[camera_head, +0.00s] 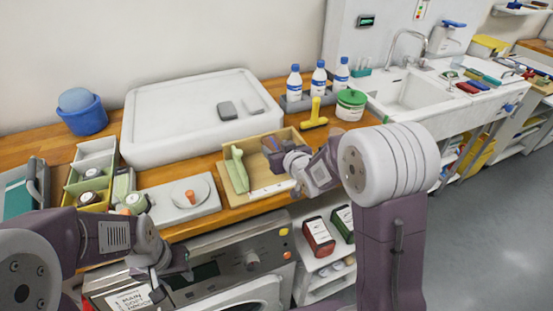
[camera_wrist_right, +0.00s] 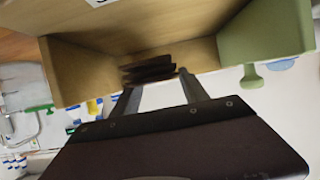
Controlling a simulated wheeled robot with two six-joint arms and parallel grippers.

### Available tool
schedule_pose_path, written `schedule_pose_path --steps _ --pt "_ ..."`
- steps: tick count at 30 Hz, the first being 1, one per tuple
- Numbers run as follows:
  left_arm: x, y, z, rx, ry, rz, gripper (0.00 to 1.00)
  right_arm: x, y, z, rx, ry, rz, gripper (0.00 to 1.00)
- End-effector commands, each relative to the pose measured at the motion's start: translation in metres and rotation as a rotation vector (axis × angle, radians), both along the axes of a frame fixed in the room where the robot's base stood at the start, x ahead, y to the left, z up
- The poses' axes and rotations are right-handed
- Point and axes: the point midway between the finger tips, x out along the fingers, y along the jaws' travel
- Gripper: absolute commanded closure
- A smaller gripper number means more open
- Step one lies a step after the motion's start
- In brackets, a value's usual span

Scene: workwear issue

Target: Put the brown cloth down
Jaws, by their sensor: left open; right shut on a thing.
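The brown cloth (camera_wrist_right: 150,68) is a small dark folded piece between the fingertips of my right gripper (camera_wrist_right: 158,88) in the right wrist view. It is at the open wooden box, in front of its inner wall; I cannot tell whether it touches the box floor. In the head view my right gripper (camera_head: 277,150) reaches over the right part of the wooden box (camera_head: 258,146), and the cloth is mostly hidden there. My left gripper (camera_head: 172,272) is open and empty in front of the counter, above the washing machine.
A yellow tool (camera_head: 315,112) and a green-lidded tub (camera_head: 350,104) are behind right. A white tray (camera_head: 190,115) lies behind, and a plate-topped scale (camera_head: 180,201) is to the left.

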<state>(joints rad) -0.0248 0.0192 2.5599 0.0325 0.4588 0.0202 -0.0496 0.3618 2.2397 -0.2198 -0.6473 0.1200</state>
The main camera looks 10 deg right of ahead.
Motion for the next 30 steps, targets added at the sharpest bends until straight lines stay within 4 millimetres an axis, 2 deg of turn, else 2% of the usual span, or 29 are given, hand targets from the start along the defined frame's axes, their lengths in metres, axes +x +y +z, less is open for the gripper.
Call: schedule_pose_path --steps 4,10,23,24,26,30 --pt "0.0 0.0 -0.001 0.0 0.0 0.0 0.57 0.002 0.0 -0.003 0.0 0.0 0.0 0.88" --pt "0.0 0.0 -0.008 0.0 0.0 0.0 0.57 0.001 0.0 -0.038 0.0 0.004 0.0 0.88" --pt "0.0 0.0 -0.013 0.0 0.0 0.0 0.57 0.001 0.0 -0.046 0.001 -0.001 0.0 0.88" --pt "0.0 0.0 -0.011 0.0 0.0 0.0 0.57 0.001 0.0 -0.044 0.001 0.0 0.0 0.4" --pt "0.0 0.0 -0.011 0.0 0.0 0.0 0.57 0.001 0.0 -0.044 0.001 0.0 0.0 0.26" --pt "0.0 0.0 -0.011 0.0 0.0 0.0 0.57 0.001 0.0 -0.044 0.001 0.0 0.0 0.26"
